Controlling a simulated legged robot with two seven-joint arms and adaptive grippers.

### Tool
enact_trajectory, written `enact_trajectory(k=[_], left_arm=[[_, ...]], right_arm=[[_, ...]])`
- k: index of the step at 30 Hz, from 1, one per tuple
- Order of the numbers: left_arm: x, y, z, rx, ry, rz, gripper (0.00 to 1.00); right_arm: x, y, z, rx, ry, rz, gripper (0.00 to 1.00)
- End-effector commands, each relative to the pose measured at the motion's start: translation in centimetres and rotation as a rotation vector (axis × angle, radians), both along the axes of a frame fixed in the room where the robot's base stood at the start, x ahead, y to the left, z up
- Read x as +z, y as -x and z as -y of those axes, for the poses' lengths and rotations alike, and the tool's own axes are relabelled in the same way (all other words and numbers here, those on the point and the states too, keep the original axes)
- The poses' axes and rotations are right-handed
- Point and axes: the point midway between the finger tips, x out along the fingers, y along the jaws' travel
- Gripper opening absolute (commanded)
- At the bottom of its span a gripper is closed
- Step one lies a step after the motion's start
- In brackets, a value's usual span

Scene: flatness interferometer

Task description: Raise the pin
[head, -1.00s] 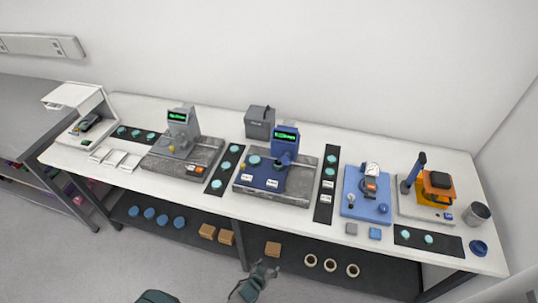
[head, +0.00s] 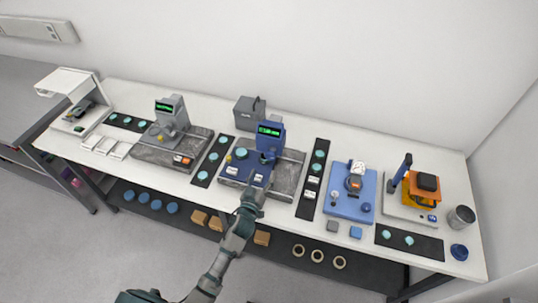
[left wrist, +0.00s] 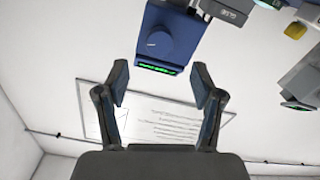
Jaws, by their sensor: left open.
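My left gripper (head: 256,187) is over the front part of the blue instrument (head: 271,135), which has a green-lit display and stands on a grey stone slab (head: 287,186). In the left wrist view my left gripper (left wrist: 161,82) is open and empty, its two fingers apart. The underside of the blue instrument head (left wrist: 167,38) shows beyond the fingertips. I cannot make out for certain which small part is the pin. My right gripper is not in view.
A grey instrument (head: 171,115) stands to the left. A blue plate with a dial gauge (head: 350,205) and an orange device (head: 425,188) stand to the right. Dark mats with teal discs (head: 212,160) lie between stations. A grey box (head: 249,112) is behind.

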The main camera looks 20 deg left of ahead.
Motion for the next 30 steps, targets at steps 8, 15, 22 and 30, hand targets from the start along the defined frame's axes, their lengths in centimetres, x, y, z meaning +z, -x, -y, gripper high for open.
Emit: enact_trajectory(k=[8, 15, 22, 30], left_arm=[[0.0, -6.4, -0.1, 0.000, 0.004, 0.000, 0.67], [-0.2, -9.3, -0.3, 0.000, 0.005, 0.000, 0.67], [-0.1, -9.8, 0.0, 0.000, 0.004, -0.001, 0.67], [-0.1, -9.8, 0.2, 0.000, 0.002, -0.001, 0.32]], right_arm=[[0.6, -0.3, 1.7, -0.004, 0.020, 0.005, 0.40], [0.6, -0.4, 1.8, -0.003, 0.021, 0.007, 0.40], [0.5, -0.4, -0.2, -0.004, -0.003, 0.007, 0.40], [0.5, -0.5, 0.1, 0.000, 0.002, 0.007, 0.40]])
